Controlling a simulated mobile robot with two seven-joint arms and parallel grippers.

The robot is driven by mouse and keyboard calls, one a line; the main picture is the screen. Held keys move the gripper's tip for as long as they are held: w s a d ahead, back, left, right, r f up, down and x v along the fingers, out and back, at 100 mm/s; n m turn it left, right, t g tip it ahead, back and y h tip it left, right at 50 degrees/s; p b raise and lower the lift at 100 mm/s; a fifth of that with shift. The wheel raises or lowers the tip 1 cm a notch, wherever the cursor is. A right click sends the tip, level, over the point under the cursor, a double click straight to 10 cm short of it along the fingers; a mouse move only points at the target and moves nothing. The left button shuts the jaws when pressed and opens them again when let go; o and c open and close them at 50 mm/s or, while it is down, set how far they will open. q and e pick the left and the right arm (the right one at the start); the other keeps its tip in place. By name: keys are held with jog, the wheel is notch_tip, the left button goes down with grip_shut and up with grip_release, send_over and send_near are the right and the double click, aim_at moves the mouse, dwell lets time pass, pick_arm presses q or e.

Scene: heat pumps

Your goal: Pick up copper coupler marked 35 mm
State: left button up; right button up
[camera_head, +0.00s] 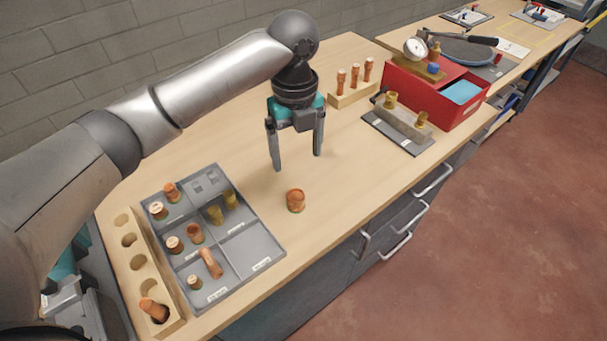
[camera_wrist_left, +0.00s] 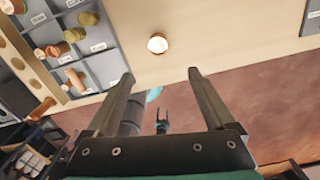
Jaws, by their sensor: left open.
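A short copper coupler (camera_head: 295,200) stands alone on the bare wooden bench, just right of the grey sorting tray. In the left wrist view the same coupler (camera_wrist_left: 157,44) shows beyond the fingertips, with a pale, ring-like top. No size marking on it can be read. My left gripper (camera_head: 298,162) is open and empty, pointing down above the bench and above the coupler in the picture. In the left wrist view its fingers (camera_wrist_left: 161,74) are spread wide with nothing between them. A small two-pronged shape (camera_wrist_left: 162,118) there looks like my right gripper; it is too small to judge.
The grey compartment tray (camera_head: 245,247) holds several copper and brass fittings. A wooden block with holes (camera_head: 138,262) stands left of it. A wooden rack (camera_head: 352,94), a grey fixture plate (camera_head: 398,134) and a red box (camera_head: 440,98) stand farther back. Bench around the coupler is clear.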

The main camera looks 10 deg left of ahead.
pick_arm(q)
send_over(296, 195)
notch_tip(296, 195, down, 6)
jog(key=shift+r+b, duration=0.1)
jog(key=shift+b, duration=0.35)
notch_tip(296, 195, down, 3)
jog(key=shift+d+r, duration=0.1)
jog(key=shift+r, duration=0.05)
jog(key=shift+f, duration=0.85)
notch_tip(296, 195, down, 4)
jog(key=shift+f+b, duration=0.25)
jog(key=shift+b, duration=0.3)
pick_arm(e)
jog(key=shift+s+f, duration=0.2)
jog(key=shift+f, duration=0.3)
jog(key=shift+s+f, duration=0.15)
jog(key=shift+f, duration=0.35)
pick_arm(q)
jog(key=shift+r, duration=0.1)
grip_shut()
pick_arm(e)
jog(key=shift+s, duration=0.2)
